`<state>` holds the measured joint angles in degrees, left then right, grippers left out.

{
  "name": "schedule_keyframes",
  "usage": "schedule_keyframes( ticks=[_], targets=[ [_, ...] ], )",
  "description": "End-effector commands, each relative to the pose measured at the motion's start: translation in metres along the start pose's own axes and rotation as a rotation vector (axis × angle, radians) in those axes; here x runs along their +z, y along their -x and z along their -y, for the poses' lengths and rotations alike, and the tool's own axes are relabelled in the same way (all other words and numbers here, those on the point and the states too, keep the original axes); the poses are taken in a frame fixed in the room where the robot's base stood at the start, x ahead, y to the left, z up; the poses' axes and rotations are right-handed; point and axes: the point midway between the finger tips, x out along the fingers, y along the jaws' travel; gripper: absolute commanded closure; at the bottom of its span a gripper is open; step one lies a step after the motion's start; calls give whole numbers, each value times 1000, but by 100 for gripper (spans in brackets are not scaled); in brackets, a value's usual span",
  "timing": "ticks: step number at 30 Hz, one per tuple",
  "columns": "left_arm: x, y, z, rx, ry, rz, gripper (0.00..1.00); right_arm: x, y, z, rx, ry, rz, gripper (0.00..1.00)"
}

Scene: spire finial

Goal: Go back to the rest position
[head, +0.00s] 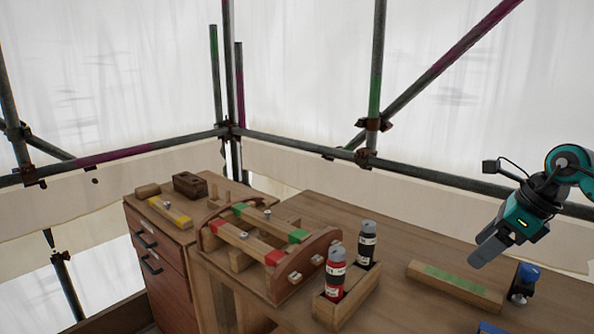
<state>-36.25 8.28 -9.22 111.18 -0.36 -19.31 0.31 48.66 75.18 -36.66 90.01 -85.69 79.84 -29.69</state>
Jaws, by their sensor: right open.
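My right gripper (484,251) comes in from the right, raised above the right part of the wooden workbench. It is open and nothing shows between its fingers. A wooden bar with a green strip (455,285) lies on the bench below and to the left of it. My left gripper is not in view.
A wooden frame with red- and green-marked bars (262,240) stands mid-bench. A wooden holder (344,305) carries a red bottle (334,272) and a black bottle (366,244). A blue-and-black object (523,281) sits at the right. A drawer cabinet (160,262) and scaffold poles stand behind.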

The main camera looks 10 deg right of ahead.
Motion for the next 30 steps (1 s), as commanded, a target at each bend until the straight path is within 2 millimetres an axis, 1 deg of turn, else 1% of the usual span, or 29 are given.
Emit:
schedule_keyframes(
  ticks=[1,2,3,5,6,9,11,12,14,15,16,17,18,20,21,23,24,26,27,29,30],
  targets=[
    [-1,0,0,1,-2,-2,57,23,-26,-24,65,13,84,27],
    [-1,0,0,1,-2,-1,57,35,-37,-35,94,7,138,27],
    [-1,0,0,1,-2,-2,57,53,-49,-52,136,-4,215,27],
    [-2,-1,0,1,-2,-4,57,77,-64,-77,204,-38,331,27],
    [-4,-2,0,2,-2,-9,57,94,-71,-94,253,-70,412,27],
    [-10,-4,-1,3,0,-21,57,130,-81,-136,385,-193,614,27],
    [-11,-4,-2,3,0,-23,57,148,-82,-156,464,-297,729,27],
    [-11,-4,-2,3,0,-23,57,159,-81,-167,513,-376,803,27],
    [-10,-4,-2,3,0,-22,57,170,-78,-179,584,-510,905,27],
    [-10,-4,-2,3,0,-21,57,176,-75,-184,628,-609,966,27],
    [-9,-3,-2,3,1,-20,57,179,-74,-186,658,-688,1010,27],
    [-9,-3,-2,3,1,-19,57,181,-72,-188,686,-770,1051,27],
    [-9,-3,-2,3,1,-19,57,181,-71,-188,720,-887,1100,27],
    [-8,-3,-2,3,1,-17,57,178,-70,-185,759,-1070,1164,27],
    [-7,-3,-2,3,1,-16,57,173,-72,-182,780,-1200,1199,27],
    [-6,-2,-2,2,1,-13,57,162,-77,-176,797,-1402,1239,27],
    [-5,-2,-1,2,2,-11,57,152,-82,-172,802,-1540,1257,27],
    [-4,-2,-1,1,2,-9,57,133,-92,-168,794,-1757,1270,27],
    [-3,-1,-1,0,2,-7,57,119,-100,-166,778,-1902,1271,27],
    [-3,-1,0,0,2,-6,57,94,-114,-166,740,-2123,1256,27],
    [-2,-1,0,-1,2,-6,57,75,-123,-168,702,-2271,1236,27]
  ],
)
